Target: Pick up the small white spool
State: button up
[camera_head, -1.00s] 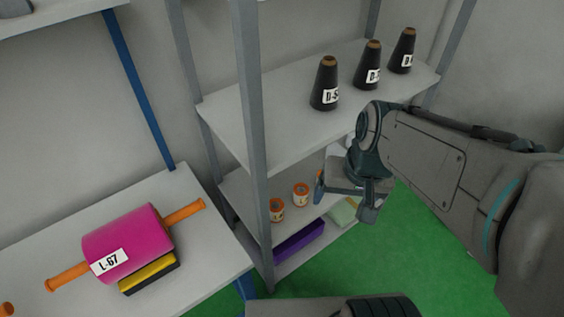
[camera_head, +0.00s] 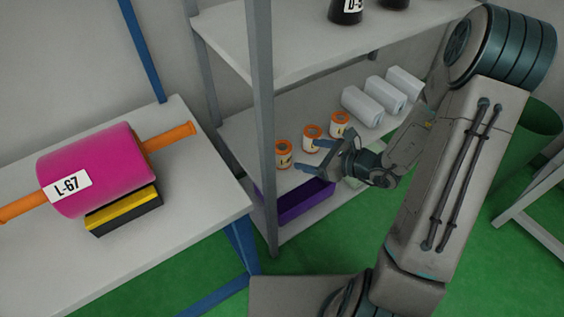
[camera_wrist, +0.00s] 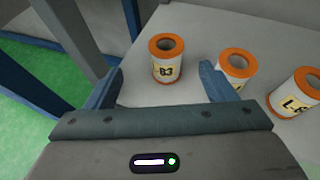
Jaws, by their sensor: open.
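Small white spools with orange ends stand upright in a row on the middle shelf. In the head view the row shows as a left spool (camera_head: 283,156), a middle one (camera_head: 312,138) and a right one (camera_head: 340,124). My gripper (camera_head: 326,152) is in front of them at the shelf edge; it also shows in the wrist view (camera_wrist: 162,72).
White rolls (camera_head: 362,107) lie at the right of the same shelf (camera_head: 240,150). Dark cones (camera_head: 346,10) stand on the shelf above. A grey post (camera_head: 262,120) rises left of the spools. A purple bin (camera_head: 305,200) is below. A table with a magenta roll (camera_head: 95,165) is at left.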

aim_at(291, 151)
jog(key=shift+m+t, duration=0.4)
jog(key=shift+m, duration=0.1)
jog(key=x, duration=0.3)
jog(key=f+b+x, duration=0.1)
jog(key=x, duration=0.2)
jog(key=d+b+x, duration=0.1)
jog(key=x, duration=0.2)
jog(key=shift+w+d+f, duration=0.1)
jog(key=shift+w+f, duration=0.05)
jog(key=shift+f, duration=0.15)
jog(key=shift+s+b+x, duration=0.25)
jog(key=shift+b+x, duration=0.45)
jog(key=shift+x, duration=2)
jog(key=shift+f, duration=0.15)
jog(key=c, duration=1.1)
